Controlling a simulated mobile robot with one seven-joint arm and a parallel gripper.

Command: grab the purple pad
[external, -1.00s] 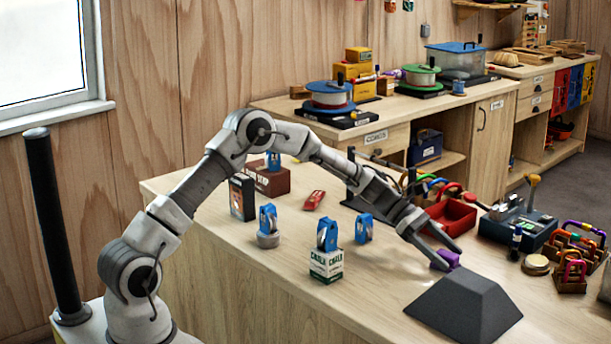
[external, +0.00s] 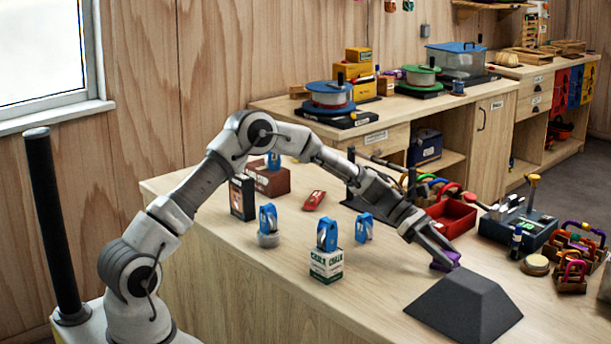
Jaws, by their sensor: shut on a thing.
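The purple pad (external: 441,263) is a small block on the wooden workbench, just behind the dark grey sloped block. My gripper (external: 447,260) reaches down to it from the upper left, with its fingers closed on the pad. The fingers hide part of the pad. I cannot tell whether the pad still touches the bench.
The dark grey sloped block (external: 464,308) stands right in front of my gripper. A red tray (external: 452,217) lies behind it. Blue devices, one on a chalk box (external: 326,264), stand to the left. A grey-blue toolbox (external: 517,230) and carabiner racks (external: 573,268) are at right.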

